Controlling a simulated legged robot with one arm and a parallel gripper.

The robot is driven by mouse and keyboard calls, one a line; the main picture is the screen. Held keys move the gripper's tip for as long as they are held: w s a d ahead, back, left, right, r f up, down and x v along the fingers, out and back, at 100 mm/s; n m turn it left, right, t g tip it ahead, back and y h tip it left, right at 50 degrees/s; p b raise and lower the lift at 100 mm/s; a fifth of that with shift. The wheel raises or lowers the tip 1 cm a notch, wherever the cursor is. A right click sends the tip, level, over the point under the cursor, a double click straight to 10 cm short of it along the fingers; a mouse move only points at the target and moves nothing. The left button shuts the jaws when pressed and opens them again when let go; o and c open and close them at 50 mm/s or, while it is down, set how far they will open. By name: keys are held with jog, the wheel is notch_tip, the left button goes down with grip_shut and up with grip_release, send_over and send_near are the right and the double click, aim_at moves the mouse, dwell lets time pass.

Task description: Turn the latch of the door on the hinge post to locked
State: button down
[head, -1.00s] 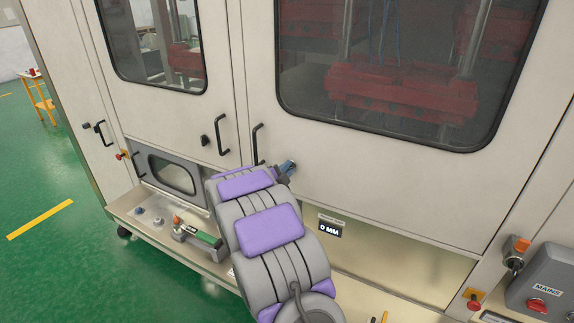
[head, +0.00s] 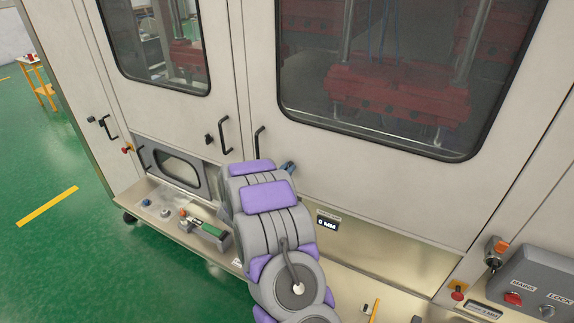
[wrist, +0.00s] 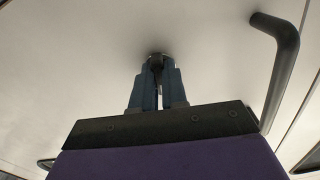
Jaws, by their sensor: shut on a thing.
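The cream door (head: 380,185) has a large dark window and a black bar handle (head: 259,143). My gripper (head: 288,167) is at the door's face, right of that handle and below the window's lower left corner. In the wrist view, the blue fingers of my gripper (wrist: 157,88) are shut on a small dark latch (wrist: 157,60) on the door. The fingers hide most of the latch, and I cannot tell which way it is turned. The bar handle also shows at the right of the wrist view (wrist: 284,70).
A neighbouring door with a black handle (head: 223,135) and a dark latch (head: 210,139) is on the left. A ledge (head: 160,205) with small fittings runs below. A small display (head: 327,223) reads 0 MM. A grey MAINS panel (head: 530,285) is at the lower right. Green floor lies left.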

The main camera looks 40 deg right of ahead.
jog(key=shift+f+n+p, duration=0.25)
jog(key=shift+n+p, duration=0.35)
jog(key=shift+n, duration=0.2)
jog(key=c, duration=1.2)
grip_release()
jog(key=shift+w, duration=0.2)
jog(key=shift+o, duration=0.2)
jog(key=shift+s+d+r, duration=0.1)
jog(key=shift+s, duration=0.05)
jog(key=b+v, duration=0.3)
jog(key=v, duration=1.4)
jog(key=shift+a, duration=0.25)
jog(key=shift+s, duration=0.1)
